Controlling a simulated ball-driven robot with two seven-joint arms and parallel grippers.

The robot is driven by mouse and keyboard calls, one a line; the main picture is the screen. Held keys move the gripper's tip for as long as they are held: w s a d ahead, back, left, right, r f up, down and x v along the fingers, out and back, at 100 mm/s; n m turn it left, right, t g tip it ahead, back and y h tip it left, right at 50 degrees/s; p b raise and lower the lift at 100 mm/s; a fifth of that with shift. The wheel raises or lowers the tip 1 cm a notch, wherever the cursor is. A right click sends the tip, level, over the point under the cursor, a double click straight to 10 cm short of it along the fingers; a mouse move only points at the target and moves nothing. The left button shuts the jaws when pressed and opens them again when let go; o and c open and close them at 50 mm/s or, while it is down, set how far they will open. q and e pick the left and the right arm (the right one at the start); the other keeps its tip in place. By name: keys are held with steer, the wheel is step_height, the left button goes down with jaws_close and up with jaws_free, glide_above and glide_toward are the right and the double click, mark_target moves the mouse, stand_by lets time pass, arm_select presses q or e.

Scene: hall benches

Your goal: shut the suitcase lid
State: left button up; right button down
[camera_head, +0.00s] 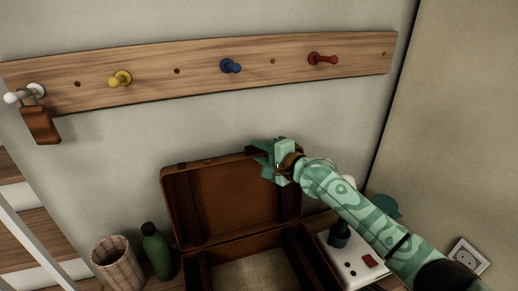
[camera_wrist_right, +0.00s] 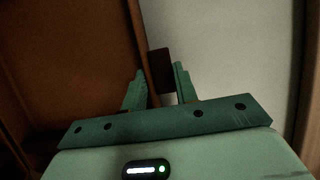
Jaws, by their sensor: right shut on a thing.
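The brown suitcase stands open, its lid (camera_head: 215,210) raised and leaning back near the wall. Its base (camera_head: 193,272) shows a beige inside and is cut off by the bottom of the head view. My right gripper (camera_head: 264,158) is at the top edge of the lid, towards its right corner, and is shut on that edge. In the right wrist view the lid (camera_wrist_right: 85,60) fills the left side, and its edge runs between the two fingers (camera_wrist_right: 160,78). My left gripper is not in view.
A wooden peg rail (camera_head: 200,58) with coloured pegs is on the wall above; a brown item (camera_head: 40,124) hangs at its left end. A wicker basket (camera_head: 117,264) and a green bottle (camera_head: 156,252) stand left of the suitcase. A white box (camera_head: 345,265) is close on its right.

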steer(key=s+d+n+t+y+b, duration=0.1)
steer(key=s+d+t+y+b, duration=0.1)
steer(key=s, duration=0.5)
steer(key=s+d+f+n+t+y+b, duration=0.1)
steer(key=s+d+y+b, duration=0.1)
steer(key=s+d+b, duration=0.2)
steer(key=shift+s+f+n+t+y+b, duration=0.25)
steer(key=shift+s+n+t+y+b, duration=0.25)
steer(key=shift+s, duration=1.3)
steer(key=c, duration=1.2)
jaws_free()
steer(key=shift+d+f, duration=0.1)
steer(key=shift+f, duration=0.05)
steer(key=b+v, duration=0.2)
steer(key=v, duration=1.4)
steer(key=shift+s+r+b, duration=0.2)
steer(key=shift+r+b, duration=0.1)
